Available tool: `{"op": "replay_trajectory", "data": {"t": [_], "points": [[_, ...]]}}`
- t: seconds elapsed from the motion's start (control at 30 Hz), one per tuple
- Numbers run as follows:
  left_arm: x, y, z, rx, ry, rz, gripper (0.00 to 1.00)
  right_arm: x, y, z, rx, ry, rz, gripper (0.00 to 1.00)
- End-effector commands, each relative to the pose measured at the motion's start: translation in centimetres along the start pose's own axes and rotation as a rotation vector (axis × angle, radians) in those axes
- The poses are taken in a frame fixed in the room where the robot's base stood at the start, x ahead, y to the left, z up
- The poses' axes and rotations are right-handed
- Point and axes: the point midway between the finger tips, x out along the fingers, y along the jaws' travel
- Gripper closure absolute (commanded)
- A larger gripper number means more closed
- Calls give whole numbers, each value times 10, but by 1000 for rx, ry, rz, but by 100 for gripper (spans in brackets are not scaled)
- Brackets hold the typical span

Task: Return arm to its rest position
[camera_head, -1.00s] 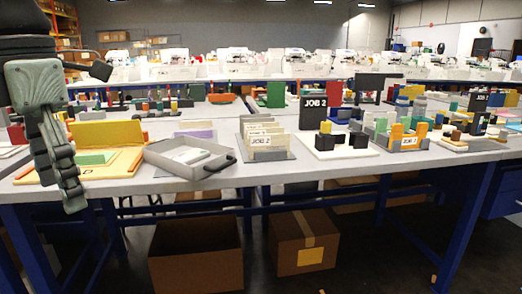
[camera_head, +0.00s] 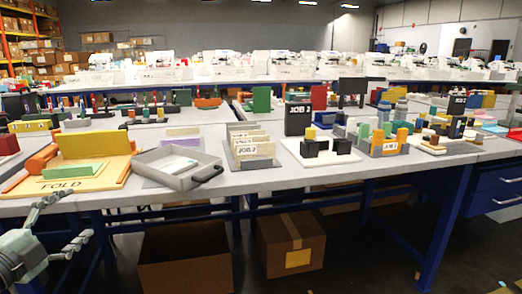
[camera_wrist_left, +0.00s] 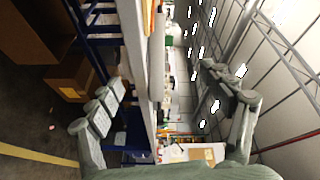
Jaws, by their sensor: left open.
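My left gripper (camera_head: 60,226) is at the lower left of the head view, in front of the table's front edge and below the fold board. Its fingers are spread apart, with nothing between them. In the left wrist view the two fingers of the left gripper (camera_wrist_left: 170,105) stand wide apart, with the table edge and the room behind them. My right gripper is not in view.
The grey table (camera_head: 285,178) holds an orange fold board (camera_head: 112,178), a grey tray (camera_head: 172,181) and a card holder (camera_head: 250,163). Two cardboard boxes, an open one (camera_head: 185,262) and a closed one (camera_head: 291,240), stand beneath. The floor in front is clear.

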Motion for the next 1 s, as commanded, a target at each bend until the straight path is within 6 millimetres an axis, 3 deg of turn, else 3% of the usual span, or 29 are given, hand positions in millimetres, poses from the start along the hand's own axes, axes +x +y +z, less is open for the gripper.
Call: {"op": "replay_trajectory", "data": {"t": [0.1, 0.23, 0.37, 0.53, 0.63, 0.77, 1.0], "points": [[-28, 77, 43, -252, -280, 50, 20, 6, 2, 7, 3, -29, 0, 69], [-70, 165, 60, -474, -541, 148, 20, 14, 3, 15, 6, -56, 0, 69], [-118, 252, 45, -666, -765, 283, 20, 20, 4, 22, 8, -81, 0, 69], [-179, 343, -11, -873, -999, 491, 20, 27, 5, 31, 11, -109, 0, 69], [-207, 377, -47, -956, -1091, 601, 20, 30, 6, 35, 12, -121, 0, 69], [-229, 400, -81, -1019, -1159, 699, 20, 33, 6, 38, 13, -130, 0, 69], [-230, 401, -82, -1022, -1162, 704, 20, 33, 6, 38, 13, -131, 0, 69]]}}
